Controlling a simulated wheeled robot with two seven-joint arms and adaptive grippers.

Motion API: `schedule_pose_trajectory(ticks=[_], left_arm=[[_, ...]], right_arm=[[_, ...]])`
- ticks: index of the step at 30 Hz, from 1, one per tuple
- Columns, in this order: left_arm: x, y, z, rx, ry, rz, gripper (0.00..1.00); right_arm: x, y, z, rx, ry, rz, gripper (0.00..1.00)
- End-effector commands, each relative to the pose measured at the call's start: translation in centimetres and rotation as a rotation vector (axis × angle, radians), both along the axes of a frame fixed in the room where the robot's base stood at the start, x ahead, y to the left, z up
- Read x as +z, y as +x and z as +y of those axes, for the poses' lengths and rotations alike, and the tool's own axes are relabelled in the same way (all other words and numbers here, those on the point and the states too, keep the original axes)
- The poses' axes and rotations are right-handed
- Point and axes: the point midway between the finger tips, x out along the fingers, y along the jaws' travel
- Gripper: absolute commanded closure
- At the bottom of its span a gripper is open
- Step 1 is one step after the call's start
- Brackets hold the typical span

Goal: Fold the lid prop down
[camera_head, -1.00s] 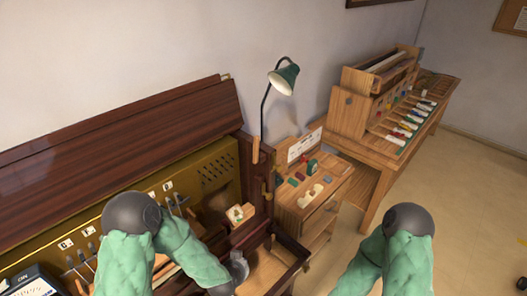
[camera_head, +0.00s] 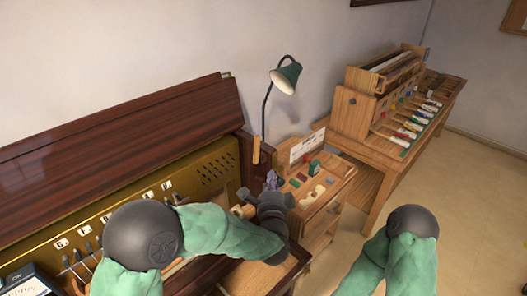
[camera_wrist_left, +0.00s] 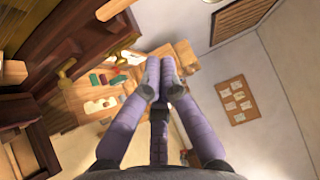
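The piano lid (camera_head: 120,135) stands open, leaning back toward the wall. A slim wooden piece that looks like the lid prop (camera_head: 256,151) stands upright at the piano's right end. In the left wrist view a light wooden piece (camera_wrist_left: 113,9) near a brass fitting (camera_wrist_left: 124,42) may be the same prop. My left gripper (camera_head: 271,178) is below the upright piece, in front of the piano's right end. In the left wrist view its purple fingers (camera_wrist_left: 160,76) converge with tips nearly together and nothing visible between them. My right gripper is out of view.
A green desk lamp (camera_head: 286,76) stands just behind the piano's right end. A small wooden table (camera_head: 320,212) with coloured pieces is close to my left gripper. A second wooden keyboard bench (camera_head: 378,150) stands farther right. The floor at the right is open.

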Motion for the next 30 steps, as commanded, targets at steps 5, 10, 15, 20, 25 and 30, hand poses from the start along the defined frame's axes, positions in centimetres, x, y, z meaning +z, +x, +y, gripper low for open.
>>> schedule_pose_trajectory(ticks=[5,10,15,20,25,30], left_arm=[[0.1,0.0,0.0,0.001,0.004,-0.002,1.00],[0.1,0.1,0.0,0.001,0.003,-0.001,1.00],[0.1,1.3,0.0,0.001,0.003,-0.001,1.00],[0.2,3.8,0.0,0.003,0.001,-0.001,1.00],[0.4,7.1,0.0,0.002,0.001,-0.001,1.00],[0.6,10.1,0.0,0.001,0.003,-0.001,1.00]], right_arm=[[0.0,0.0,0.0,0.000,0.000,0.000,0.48],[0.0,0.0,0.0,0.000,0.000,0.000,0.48],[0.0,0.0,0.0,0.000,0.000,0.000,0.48],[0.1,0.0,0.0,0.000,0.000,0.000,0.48],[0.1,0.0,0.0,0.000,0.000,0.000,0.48],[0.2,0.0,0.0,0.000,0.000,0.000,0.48]])
